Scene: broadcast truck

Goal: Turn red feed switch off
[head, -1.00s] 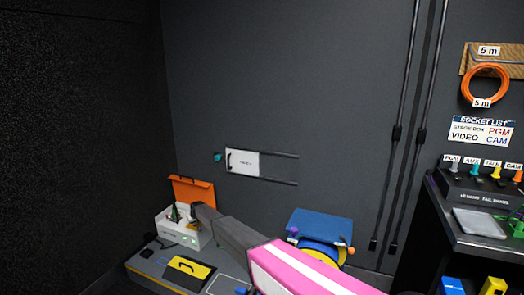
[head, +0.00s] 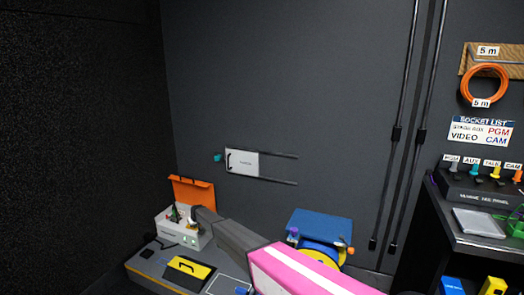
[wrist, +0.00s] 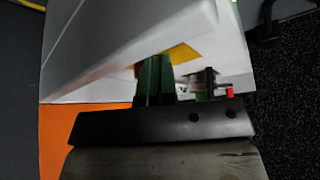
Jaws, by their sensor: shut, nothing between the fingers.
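The box's pale wall (wrist: 90,60) and orange lid (wrist: 55,130) also fill much of the wrist view. My gripper (wrist: 154,62) has green fingers close together, shut and empty, at the box opening. A small red part (wrist: 229,93) shows right of the fingers, beside a dark upright piece. It may be the red feed switch; its position is not clear, and the gripper partly hides the inside.
A yellow-and-black case (head: 190,268) lies in front of the box on the grey bench. A blue-topped drum (head: 320,226) stands to the right. A white wall panel (head: 242,162) with rods is above. A dark shelf (head: 470,238) with a socket panel is at far right.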

